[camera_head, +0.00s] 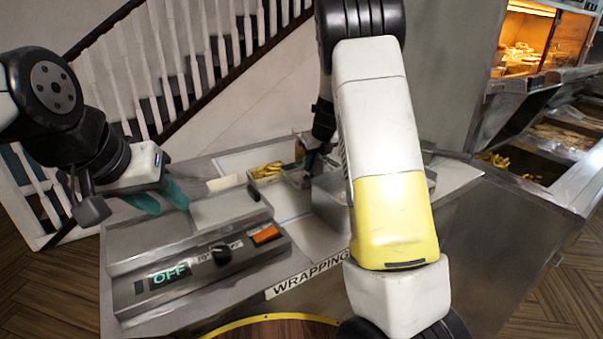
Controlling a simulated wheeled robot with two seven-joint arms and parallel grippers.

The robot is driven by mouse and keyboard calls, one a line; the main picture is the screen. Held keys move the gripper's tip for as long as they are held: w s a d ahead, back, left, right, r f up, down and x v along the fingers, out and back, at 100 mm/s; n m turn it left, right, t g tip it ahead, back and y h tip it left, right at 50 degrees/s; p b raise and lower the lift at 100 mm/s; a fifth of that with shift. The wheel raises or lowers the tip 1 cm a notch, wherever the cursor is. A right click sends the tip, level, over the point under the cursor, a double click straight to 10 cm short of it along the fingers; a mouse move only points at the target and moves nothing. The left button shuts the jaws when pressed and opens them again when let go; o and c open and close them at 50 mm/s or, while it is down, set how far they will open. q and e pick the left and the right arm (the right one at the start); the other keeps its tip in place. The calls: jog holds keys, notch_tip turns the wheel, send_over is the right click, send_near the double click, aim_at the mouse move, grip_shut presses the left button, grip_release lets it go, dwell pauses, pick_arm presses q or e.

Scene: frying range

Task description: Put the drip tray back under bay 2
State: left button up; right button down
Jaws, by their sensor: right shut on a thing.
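My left gripper (160,199) hangs over the wrapping counter at the left, above the steel control unit. Its teal fingers are apart with nothing between them. My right gripper (314,160) is low over the back of the counter, partly hidden by my own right arm. It is shut on a grey metal piece (294,178) beside a larger metal container (328,202). I cannot tell whether this piece is the drip tray. The label of bay 2 is not readable anywhere in view.
The wrapping counter (314,275) carries a control unit with an OFF display (168,274), a black knob (221,254) and an orange switch (265,235). A container of yellow chips (266,170) stands behind. The frying range (540,185) with a lit cabinet is at the right.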

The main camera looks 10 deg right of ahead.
aim_at(313, 174)
jog(key=shift+f, duration=2.55)
jog(key=c, duration=1.5)
grip_release()
jog(key=shift+f, duration=0.15)
